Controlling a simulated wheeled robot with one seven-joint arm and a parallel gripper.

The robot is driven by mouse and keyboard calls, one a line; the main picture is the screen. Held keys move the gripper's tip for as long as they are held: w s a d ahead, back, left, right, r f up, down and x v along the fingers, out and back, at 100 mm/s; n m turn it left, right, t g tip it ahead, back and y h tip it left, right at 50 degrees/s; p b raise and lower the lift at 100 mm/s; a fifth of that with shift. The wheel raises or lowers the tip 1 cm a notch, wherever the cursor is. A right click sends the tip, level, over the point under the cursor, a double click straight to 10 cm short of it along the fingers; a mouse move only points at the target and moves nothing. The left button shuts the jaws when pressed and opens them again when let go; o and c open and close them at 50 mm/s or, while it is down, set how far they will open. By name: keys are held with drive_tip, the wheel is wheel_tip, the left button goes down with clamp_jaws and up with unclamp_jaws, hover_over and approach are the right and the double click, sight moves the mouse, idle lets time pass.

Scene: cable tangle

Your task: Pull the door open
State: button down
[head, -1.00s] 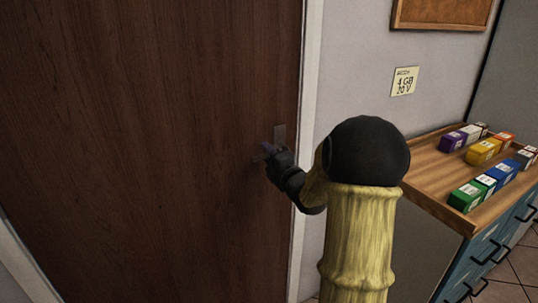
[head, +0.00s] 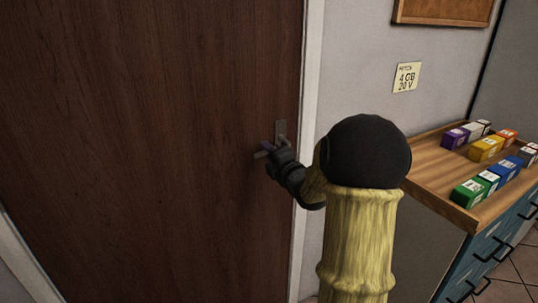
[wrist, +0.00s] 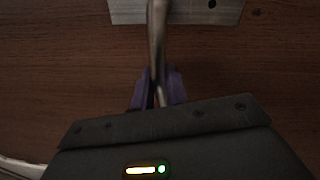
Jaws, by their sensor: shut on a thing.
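The dark brown wooden door (head: 150,130) fills the left of the head view and looks closed in its pale frame (head: 310,100). A metal plate (head: 281,129) near its right edge carries a lever handle (head: 260,155). My gripper (head: 267,149) is at this lever, with the arm in front hiding part of the door's edge. In the wrist view the metal lever (wrist: 157,35) runs down from the plate (wrist: 205,11) between the purple fingers of my gripper (wrist: 158,88), which are shut on it.
A wood-topped cabinet (head: 430,170) with blue drawers stands at the right, holding several coloured boxes (head: 486,149).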

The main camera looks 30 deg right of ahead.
drive_tip(key=shift+d+f+n+b, duration=0.2)
drive_tip(key=shift+f+n+b, duration=0.75)
drive_tip(key=shift+b, duration=1.45)
drive_tip(key=n+b, duration=0.1)
drive_tip(key=b, duration=0.2)
drive_tip(key=d+f+n+b, duration=0.1)
drive_tip(key=n+b, duration=0.1)
drive_tip(key=b, duration=0.1)
drive_tip(key=n+b, duration=0.2)
drive_tip(key=b, duration=0.1)
drive_tip(key=shift+d+f, duration=0.15)
drive_tip(key=shift+f, duration=0.25)
drive_tip(key=shift+r+n, duration=0.15)
drive_tip(key=shift+n, duration=0.1)
drive_tip(key=shift+y+b, duration=0.3)
drive_tip(key=shift+b, duration=0.1)
